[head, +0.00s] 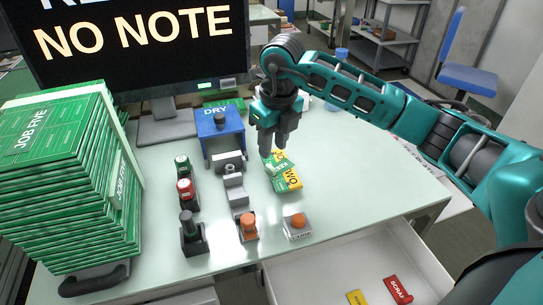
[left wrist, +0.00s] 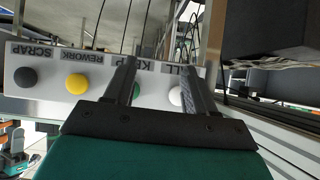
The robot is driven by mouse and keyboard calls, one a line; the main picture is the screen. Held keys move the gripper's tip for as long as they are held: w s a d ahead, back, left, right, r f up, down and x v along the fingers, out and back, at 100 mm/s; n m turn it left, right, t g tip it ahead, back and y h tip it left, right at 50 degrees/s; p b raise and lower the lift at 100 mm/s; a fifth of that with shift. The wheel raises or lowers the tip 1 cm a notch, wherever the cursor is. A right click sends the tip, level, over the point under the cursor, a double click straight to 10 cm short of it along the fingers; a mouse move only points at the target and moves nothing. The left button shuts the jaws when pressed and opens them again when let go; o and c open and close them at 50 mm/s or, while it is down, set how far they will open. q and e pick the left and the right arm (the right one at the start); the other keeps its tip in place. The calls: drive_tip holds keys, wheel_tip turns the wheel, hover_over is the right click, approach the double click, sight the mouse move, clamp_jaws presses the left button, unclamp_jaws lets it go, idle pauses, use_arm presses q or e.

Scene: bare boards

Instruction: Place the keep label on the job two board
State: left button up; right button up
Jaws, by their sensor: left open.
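The job two board (head: 291,181), a small green and yellow piece marked TWO, lies on the pale table near its middle. The green keep label (head: 279,166) shows tilted over its far end, right at the right gripper's fingertips. My right gripper (head: 273,146) points down there; whether its fingers are closed on the label or apart from it I cannot tell. My left gripper (left wrist: 163,90) is open and empty in the left wrist view, its fingers in front of a button panel (left wrist: 55,100). The left gripper does not show in the head view.
A tall stack of green boards (head: 60,180) stands at left. A blue DRY box (head: 220,135), stamps and orange-topped holders (head: 248,226) stand left of and in front of the board. An open drawer (head: 320,285) holds a yellow label (head: 356,298) and a red SCRAP label (head: 398,290).

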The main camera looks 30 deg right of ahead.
drive_tip(key=r, duration=0.5)
drive_tip(key=shift+s+r, duration=0.35)
